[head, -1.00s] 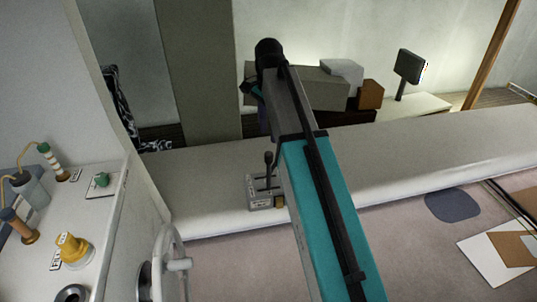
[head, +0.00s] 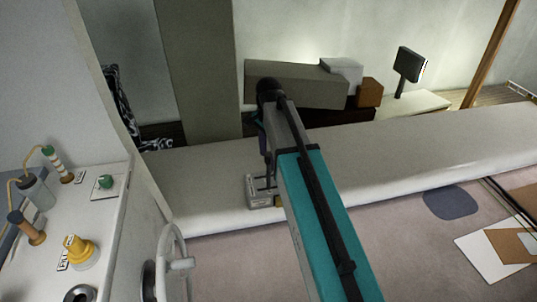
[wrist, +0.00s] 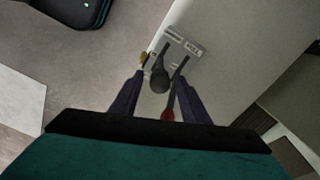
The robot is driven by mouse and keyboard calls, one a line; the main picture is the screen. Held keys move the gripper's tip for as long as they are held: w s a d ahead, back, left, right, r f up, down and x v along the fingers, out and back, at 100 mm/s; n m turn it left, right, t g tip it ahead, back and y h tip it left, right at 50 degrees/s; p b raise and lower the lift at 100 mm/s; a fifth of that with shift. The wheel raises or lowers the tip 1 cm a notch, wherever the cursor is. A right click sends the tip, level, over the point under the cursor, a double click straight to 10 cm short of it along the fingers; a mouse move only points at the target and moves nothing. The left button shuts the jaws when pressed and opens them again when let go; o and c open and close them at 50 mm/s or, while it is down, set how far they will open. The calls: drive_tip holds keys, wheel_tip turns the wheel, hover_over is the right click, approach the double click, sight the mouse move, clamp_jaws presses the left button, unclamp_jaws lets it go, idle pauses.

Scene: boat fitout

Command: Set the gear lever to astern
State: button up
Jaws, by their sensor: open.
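The control box (head: 262,200) is a small grey unit at the edge of the pale ledge, left of my arm in the head view. In the wrist view the box (wrist: 185,48) shows slots and labels too small to read. A lever with a black knob (wrist: 160,79) stands up from it. A red knob (wrist: 168,114) shows closer to my gripper, partly hidden. My gripper (wrist: 163,82) is open, with its dark fingers on either side of the black knob, apart from it as far as I can see. In the head view my arm hides part of the box and lever.
A white handwheel (head: 174,262) stands left of the box. A white panel (head: 112,215) with a yellow knob (head: 80,251) and a green switch (head: 105,181) is at far left. Grey boxes (head: 295,83) lie behind the ledge (head: 390,155), which is clear to the right.

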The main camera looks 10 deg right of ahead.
drive_tip(key=shift+f, duration=0.55)
clamp_jaws()
